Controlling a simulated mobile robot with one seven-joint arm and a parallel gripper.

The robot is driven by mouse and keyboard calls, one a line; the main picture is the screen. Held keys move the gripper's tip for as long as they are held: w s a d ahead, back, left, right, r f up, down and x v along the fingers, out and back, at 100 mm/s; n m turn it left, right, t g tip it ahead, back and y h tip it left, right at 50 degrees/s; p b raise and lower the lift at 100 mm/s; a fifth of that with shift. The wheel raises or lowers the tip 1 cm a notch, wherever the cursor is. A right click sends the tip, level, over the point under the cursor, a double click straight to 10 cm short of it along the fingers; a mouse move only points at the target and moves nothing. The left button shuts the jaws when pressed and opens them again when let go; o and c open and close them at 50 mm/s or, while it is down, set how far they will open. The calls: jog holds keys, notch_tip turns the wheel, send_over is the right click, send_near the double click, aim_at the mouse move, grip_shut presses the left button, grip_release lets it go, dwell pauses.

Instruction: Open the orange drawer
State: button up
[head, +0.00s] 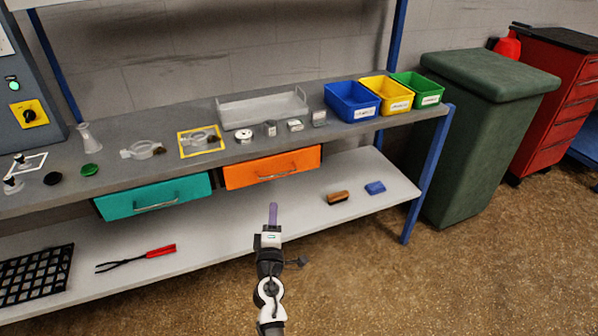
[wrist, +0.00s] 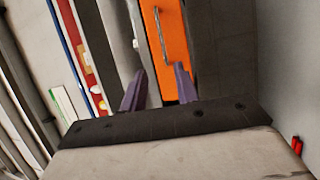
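The orange drawer (head: 240,177) sits under the bench top, right of the teal drawer, and looks shut. Its grey bar handle (head: 278,174) runs across the front. My gripper (head: 273,212) is in front of and below the drawer in the head view, apart from the handle. In the wrist view the orange drawer (wrist: 176,45) shows beyond the fingers, with its handle (wrist: 162,38) along its left side. My gripper (wrist: 158,82) has its two purple fingers spread, with nothing between them.
The teal drawer (head: 115,205) is at left. The lower shelf (head: 225,238) holds red-handled tongs (head: 150,255), a brown brush (head: 338,197) and a blue block (head: 375,188). A bench leg (head: 428,175) and green bin (head: 470,150) stand right. Floor at lower right is clear.

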jog(key=d+p+x, duration=0.1)
jog(key=x, duration=1.2)
jog(key=shift+w+f, duration=0.2)
jog(key=shift+w, duration=0.2)
grip_shut()
